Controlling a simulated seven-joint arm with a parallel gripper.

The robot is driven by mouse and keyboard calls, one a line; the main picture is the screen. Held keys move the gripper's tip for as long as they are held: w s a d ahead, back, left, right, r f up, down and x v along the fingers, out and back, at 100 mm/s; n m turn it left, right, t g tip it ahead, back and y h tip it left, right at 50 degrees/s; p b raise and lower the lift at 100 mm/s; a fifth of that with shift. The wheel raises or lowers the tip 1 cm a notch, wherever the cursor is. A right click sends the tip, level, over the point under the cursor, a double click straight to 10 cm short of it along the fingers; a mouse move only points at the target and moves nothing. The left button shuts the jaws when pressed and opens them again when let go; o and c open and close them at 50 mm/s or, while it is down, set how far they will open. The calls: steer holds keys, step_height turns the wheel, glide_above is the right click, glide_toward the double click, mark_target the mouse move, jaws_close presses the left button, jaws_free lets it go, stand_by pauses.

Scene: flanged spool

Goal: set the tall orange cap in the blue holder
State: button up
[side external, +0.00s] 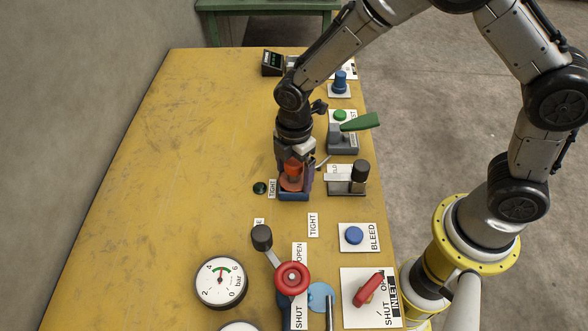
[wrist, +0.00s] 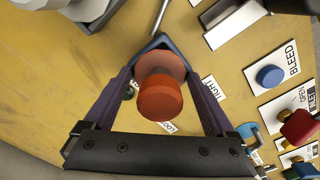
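The tall orange cap (side external: 292,168) stands upright, with its wider, paler flange (wrist: 163,62) at the bottom. The blue holder (side external: 293,196) is directly beneath the flange, and its dark blue corner (wrist: 160,42) shows beyond the cap in the wrist view. Whether the flange is fully seated in the holder is hard to tell. My gripper (side external: 294,172) points down over the cap. Its two purple fingers (wrist: 159,78) are apart on either side, with clear space beside the cap's upper knob. The tips are close to the flange edges; any contact there is not clear.
A grey clamp with a dark knob (side external: 359,172) is close to the right of the holder, and a green-handled lever (side external: 360,122) is behind it. A black-knobbed lever (side external: 262,237) and red knob (side external: 292,278) are in front. The left of the yellow table (side external: 170,150) is clear.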

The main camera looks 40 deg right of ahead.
steer(key=shift+o, duration=0.3)
step_height(320, 180, up, 13)
steer(key=shift+f, duration=0.1)
stand_by(0.4)
steer(key=s+d+r+m+t, duration=0.3)
steer(key=s+d+r+m, duration=0.6)
steer(key=d+r, duration=0.1)
steer(key=s+d+m+t, duration=0.2)
steer(key=s+d+m, duration=0.3)
steer(key=s+m, duration=0.4)
steer(key=shift+s+t, duration=0.3)
steer(key=shift+s, duration=0.55)
